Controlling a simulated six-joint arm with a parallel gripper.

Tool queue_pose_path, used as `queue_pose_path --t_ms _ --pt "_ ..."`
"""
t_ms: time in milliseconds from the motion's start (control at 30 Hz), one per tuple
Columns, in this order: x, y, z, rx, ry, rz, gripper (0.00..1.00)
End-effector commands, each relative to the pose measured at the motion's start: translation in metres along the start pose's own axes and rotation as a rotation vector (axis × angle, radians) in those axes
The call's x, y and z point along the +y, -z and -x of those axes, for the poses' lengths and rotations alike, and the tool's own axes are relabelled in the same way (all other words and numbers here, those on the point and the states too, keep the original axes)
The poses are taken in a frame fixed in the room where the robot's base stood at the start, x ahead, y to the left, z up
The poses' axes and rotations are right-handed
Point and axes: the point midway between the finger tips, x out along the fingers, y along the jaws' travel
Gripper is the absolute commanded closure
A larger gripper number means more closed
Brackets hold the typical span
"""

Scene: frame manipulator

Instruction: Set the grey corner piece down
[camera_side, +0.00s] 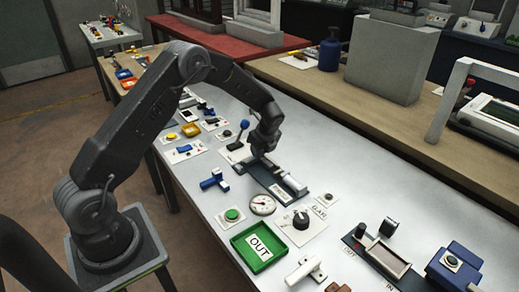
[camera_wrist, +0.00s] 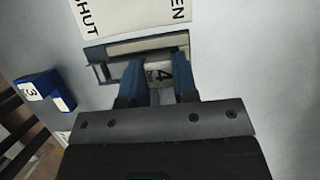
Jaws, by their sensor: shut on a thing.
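My gripper (camera_wrist: 158,66) is shut on a grey piece (camera_wrist: 160,74) marked 4, which shows between the two fingers in the wrist view. The fingers hide much of its shape. Just beyond the fingertips lies a dark frame-like part (camera_wrist: 96,53) with a pale bar across it. I cannot tell whether the held piece touches it. In the side view my gripper (camera_side: 262,150) is low over the far end of a long dark fixture (camera_side: 265,180), and the held piece cannot be made out there.
A blue block (camera_wrist: 40,90) marked 3 lies left of the gripper in the wrist view, and a lettered white card (camera_wrist: 128,20) lies beyond.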

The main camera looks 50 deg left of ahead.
Motion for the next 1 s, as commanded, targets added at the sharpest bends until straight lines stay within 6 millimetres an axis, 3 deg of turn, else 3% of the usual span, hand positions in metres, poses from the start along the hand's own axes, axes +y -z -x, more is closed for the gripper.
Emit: queue_pose_path --t_ms 267,300,533,833,1000 --pt "0.0 0.001 -0.002 0.0 0.0 0.0 0.97" --pt "0.0 0.001 -0.003 0.0 0.0 0.001 0.71" --pt "0.0 0.001 -0.002 0.0 0.0 0.0 0.49" --pt "0.0 0.0 0.0 0.0 0.001 0.001 0.47" --pt "-0.001 -0.001 0.02 -0.001 0.003 0.001 0.47"
